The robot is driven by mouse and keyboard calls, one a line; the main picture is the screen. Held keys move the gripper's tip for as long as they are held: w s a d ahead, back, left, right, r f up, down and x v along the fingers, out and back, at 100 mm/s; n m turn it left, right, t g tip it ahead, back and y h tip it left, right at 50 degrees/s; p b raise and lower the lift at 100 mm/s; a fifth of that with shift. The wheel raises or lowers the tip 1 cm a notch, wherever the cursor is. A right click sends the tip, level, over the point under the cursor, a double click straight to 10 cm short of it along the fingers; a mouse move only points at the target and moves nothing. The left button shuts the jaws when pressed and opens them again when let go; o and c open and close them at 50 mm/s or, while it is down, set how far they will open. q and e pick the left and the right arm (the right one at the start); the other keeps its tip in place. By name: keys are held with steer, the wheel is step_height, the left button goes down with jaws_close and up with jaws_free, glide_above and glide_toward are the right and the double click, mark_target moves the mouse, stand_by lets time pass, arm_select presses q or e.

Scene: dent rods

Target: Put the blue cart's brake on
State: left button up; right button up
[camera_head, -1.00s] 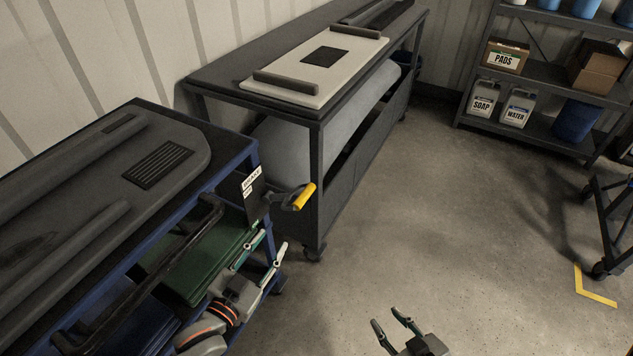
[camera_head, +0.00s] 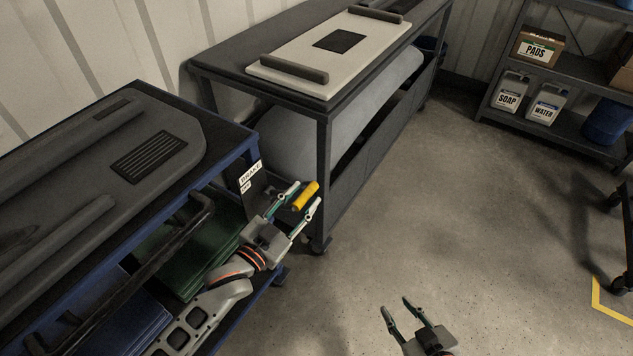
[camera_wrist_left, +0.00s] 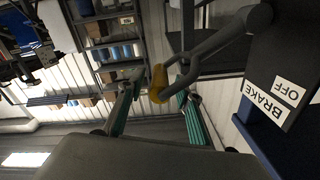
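The blue cart (camera_head: 232,146) stands at the left with a dark panel on top. A brake label (camera_head: 250,177) reading BRAKE OFF is on its near corner, and also shows in the left wrist view (camera_wrist_left: 272,97). A brake lever with a yellow grip (camera_head: 306,195) sticks out beside it; the grip (camera_wrist_left: 158,84) also shows in the left wrist view. My left gripper (camera_head: 297,201) is open, with its fingers on either side of the yellow grip; contact cannot be told. My right gripper (camera_head: 397,313) is open and empty over the floor.
A dark cart (camera_head: 325,150) with a white board (camera_head: 290,57) stands right behind the lever. A black handle (camera_head: 150,265) runs along the blue cart's side. Shelves (camera_head: 560,70) stand at the back right. The floor (camera_head: 450,210) between is clear.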

mark_target(315, 185)
arm_select(q)
steer(key=x, duration=0.5)
steer(key=shift+w+d+b, duration=0.3)
steer(key=shift+b, duration=0.1)
steer(key=shift+c, duration=0.3)
steer(key=shift+f, duration=0.1)
jaws_close()
